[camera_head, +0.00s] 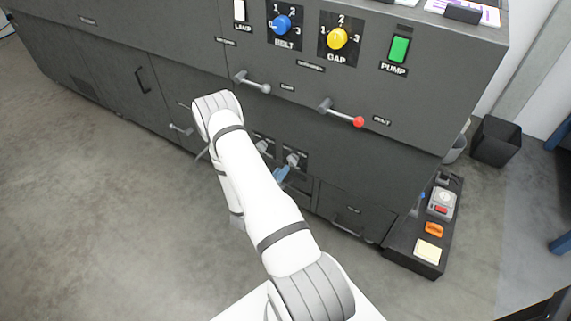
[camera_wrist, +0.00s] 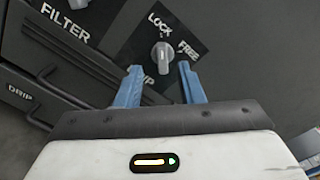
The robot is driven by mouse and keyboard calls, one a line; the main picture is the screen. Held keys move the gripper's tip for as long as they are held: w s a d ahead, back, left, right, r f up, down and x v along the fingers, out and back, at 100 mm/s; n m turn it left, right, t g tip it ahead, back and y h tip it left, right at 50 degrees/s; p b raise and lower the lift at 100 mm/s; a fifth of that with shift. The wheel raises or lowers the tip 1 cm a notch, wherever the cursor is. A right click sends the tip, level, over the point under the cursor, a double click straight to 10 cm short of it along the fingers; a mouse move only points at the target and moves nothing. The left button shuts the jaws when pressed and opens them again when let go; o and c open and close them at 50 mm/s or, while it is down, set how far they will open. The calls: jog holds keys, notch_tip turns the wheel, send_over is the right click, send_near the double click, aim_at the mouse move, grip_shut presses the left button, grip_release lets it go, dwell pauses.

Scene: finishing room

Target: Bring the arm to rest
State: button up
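My arm (camera_head: 250,180) reaches out over the floor toward the lower front of a dark grey machine (camera_head: 300,70). In the wrist view, my gripper (camera_wrist: 160,75) shows two blue fingers spread apart with nothing between them. Beyond the gap is a grey lock knob (camera_wrist: 162,56), with the words LOCK and FREE beside it. The knob's pointer is roughly upright, toward LOCK. In the head view, my arm hides part of the lower panel, and a blue finger (camera_head: 281,174) shows just right of the arm.
The machine front carries a blue BELT knob (camera_head: 282,24), a yellow GAP knob (camera_head: 337,38), a green PUMP switch (camera_head: 399,49) and a red-tipped lever (camera_head: 358,121). A low dark tray (camera_head: 394,250) stands at right. Open floor (camera_head: 90,220) lies at left.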

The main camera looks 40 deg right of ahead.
jog(key=shift+v, duration=0.9)
jog(key=s+a+r+m+g+y+p, duration=0.1)
jog(key=s+r+m+g+p, duration=0.4)
jog(key=r, duration=0.7)
jog(key=s+r+m+g+y+p, duration=0.1)
jog(key=r+m+g+p, duration=0.2)
jog(key=r+m, duration=0.6)
jog(key=s+a+r+m+g+y+p, duration=0.15)
jog(key=r+m+g+p, duration=0.25)
jog(key=r, duration=1)
jog(key=s+a+r+m+t+y+p, duration=0.3)
jog(key=s+a+r+m+y+p, duration=0.2)
jog(key=a+r, duration=0.5)
jog(key=s+a+r+m+t+y+p, duration=0.4)
jog(key=a+r+m+y+p, duration=0.4)
jog(key=r, duration=0.9)
jog(key=shift+s+a+r+m+t+p, duration=0.15)
jog(key=shift+s+a+m+t+p, duration=0.25)
jog(key=shift+a+p, duration=0.6)
jog(key=shift+s, duration=0.1)
